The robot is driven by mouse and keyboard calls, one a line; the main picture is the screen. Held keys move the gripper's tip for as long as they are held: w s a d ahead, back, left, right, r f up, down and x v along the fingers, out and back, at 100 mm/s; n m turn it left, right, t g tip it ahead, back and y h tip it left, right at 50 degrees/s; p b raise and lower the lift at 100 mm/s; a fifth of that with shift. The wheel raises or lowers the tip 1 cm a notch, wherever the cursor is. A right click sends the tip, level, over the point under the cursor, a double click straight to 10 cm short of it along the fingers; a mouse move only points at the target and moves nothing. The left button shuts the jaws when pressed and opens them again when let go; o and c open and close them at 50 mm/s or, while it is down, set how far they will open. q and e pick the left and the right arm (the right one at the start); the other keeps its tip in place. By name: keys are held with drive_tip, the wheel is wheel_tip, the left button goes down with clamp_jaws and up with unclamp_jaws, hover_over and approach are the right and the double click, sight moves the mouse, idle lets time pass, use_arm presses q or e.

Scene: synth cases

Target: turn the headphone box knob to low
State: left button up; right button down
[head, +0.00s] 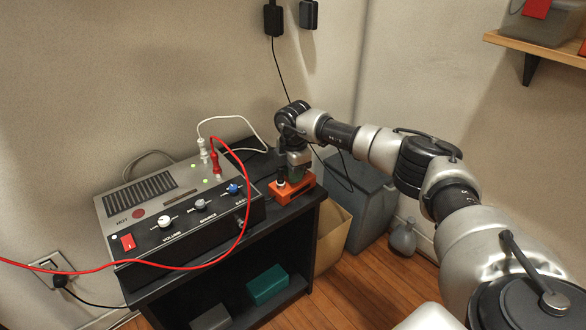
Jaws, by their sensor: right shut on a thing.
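A small orange box (305,189), which I take to be the headphone box, sits at the right end of the black stand's top. A short black part with a pale tip (281,183) stands up at its left side. My right gripper (298,177) points down onto the top of the box from behind. It is shut on the box's knob, which the fingers mostly hide. I cannot read the knob's setting or any marks around it. My left gripper is not in view.
A grey device (145,208) with several knobs, a red switch and red and white plugged cables fills the stand's left part. The red cable (238,240) loops across its front. A grey bin (370,205) and a flask (403,238) stand on the floor at right.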

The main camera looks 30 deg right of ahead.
drive_tip(key=shift+r+n+p, duration=0.15)
drive_tip(key=shift+n+p, duration=0.15)
drive_tip(key=shift+n, duration=0.1)
drive_tip(key=shift+n+p, duration=0.85)
drive_tip(key=shift+n, duration=0.15)
drive_tip(key=shift+n+p, duration=0.3)
drive_tip(key=shift+n, duration=0.1)
drive_tip(key=n+p, duration=0.1)
drive_tip(key=n, duration=0.1)
drive_tip(key=shift+n, duration=0.3)
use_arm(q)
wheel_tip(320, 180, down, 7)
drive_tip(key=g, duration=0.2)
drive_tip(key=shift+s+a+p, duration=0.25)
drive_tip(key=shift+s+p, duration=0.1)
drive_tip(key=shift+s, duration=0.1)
use_arm(e)
drive_tip(key=shift+n, duration=0.7)
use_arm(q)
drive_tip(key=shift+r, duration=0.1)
use_arm(e)
drive_tip(key=c, duration=1)
unclamp_jaws()
